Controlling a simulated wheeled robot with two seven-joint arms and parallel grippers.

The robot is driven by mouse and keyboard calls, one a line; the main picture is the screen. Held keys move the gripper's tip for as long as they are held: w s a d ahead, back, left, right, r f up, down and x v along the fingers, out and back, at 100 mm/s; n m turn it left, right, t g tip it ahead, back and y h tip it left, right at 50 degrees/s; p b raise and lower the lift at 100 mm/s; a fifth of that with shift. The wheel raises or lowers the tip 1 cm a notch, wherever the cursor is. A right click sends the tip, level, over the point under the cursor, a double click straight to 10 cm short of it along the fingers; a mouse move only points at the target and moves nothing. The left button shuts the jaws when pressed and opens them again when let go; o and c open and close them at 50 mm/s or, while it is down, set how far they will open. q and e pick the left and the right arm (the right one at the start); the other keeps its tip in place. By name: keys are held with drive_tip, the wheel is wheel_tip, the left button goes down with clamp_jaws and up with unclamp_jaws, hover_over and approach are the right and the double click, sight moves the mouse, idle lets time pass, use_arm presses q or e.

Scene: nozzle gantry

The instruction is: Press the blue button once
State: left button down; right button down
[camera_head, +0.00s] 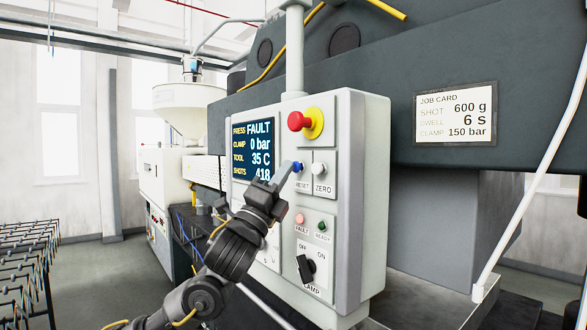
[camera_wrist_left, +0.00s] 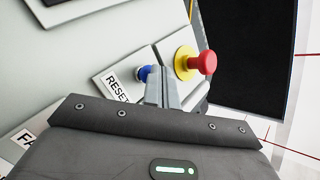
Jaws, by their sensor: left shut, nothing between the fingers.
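The blue button (camera_head: 298,167) sits above the RESET label on the grey control panel (camera_head: 361,180). In the head view my left gripper (camera_head: 289,168) is shut, with its fingertips at the left side of the button, overlapping it in the picture. In the left wrist view the blue button (camera_wrist_left: 146,73) shows just beyond the fingertips of the shut gripper (camera_wrist_left: 160,72), which partly cover it. I cannot tell whether the tips touch it or whether it is pressed in. My right gripper is in neither view.
A red mushroom button (camera_head: 299,121) on a yellow base stands out above the blue one. A white button (camera_head: 319,169) marked ZERO is to its right. Below are the fault and ready lamps and a black clamp knob (camera_head: 306,268). The screen (camera_head: 252,150) reads FAULT.

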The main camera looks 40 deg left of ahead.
use_arm(q)
drive_tip(key=shift+w+d, duration=0.1)
drive_tip(key=shift+w, duration=0.25)
idle(0.4)
drive_tip(key=shift+s, duration=0.1)
idle(0.3)
drive_tip(key=shift+s+a+b, duration=0.25)
drive_tip(key=shift+s+b, duration=0.15)
drive_tip(key=shift+s, duration=0.35)
drive_tip(key=shift+s+a+b, duration=0.2)
drive_tip(key=shift+s+a, duration=0.05)
drive_tip(key=shift+s, duration=0.55)
drive_tip(key=shift+s+a+b, duration=0.15)
drive_tip(key=shift+s+a, duration=0.05)
drive_tip(key=shift+s, duration=0.6)
drive_tip(key=shift+s+a+b, duration=0.2)
drive_tip(key=shift+s+a, duration=0.05)
drive_tip(key=shift+s, duration=0.55)
